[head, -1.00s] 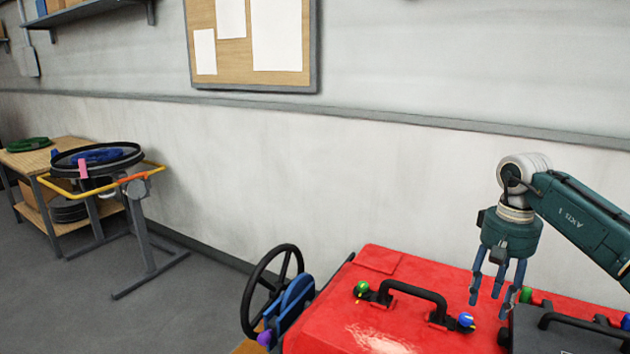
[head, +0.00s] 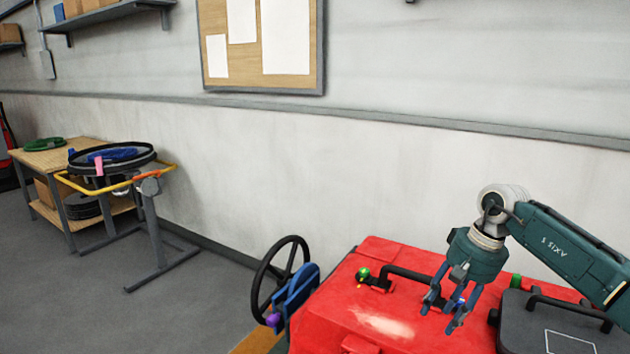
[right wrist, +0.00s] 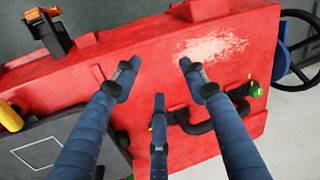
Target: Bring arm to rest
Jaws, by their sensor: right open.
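My right gripper (head: 445,308) is open and empty, its three fingers pointing down over the red scrubber body (head: 372,285). In the head view its fingers overlap the black handle (head: 408,273) on the red top. In the right wrist view the spread fingers (right wrist: 160,95) hang above the red surface (right wrist: 150,45), with the black handle (right wrist: 195,127) partly behind them. A green knob (head: 363,272) sits at the left end of the handle. My left gripper is not in view.
A dark grey lid (head: 560,325) with its own handle lies right of my gripper. A black steering wheel (head: 270,285) stands at the scrubber's left. The floor between is clear.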

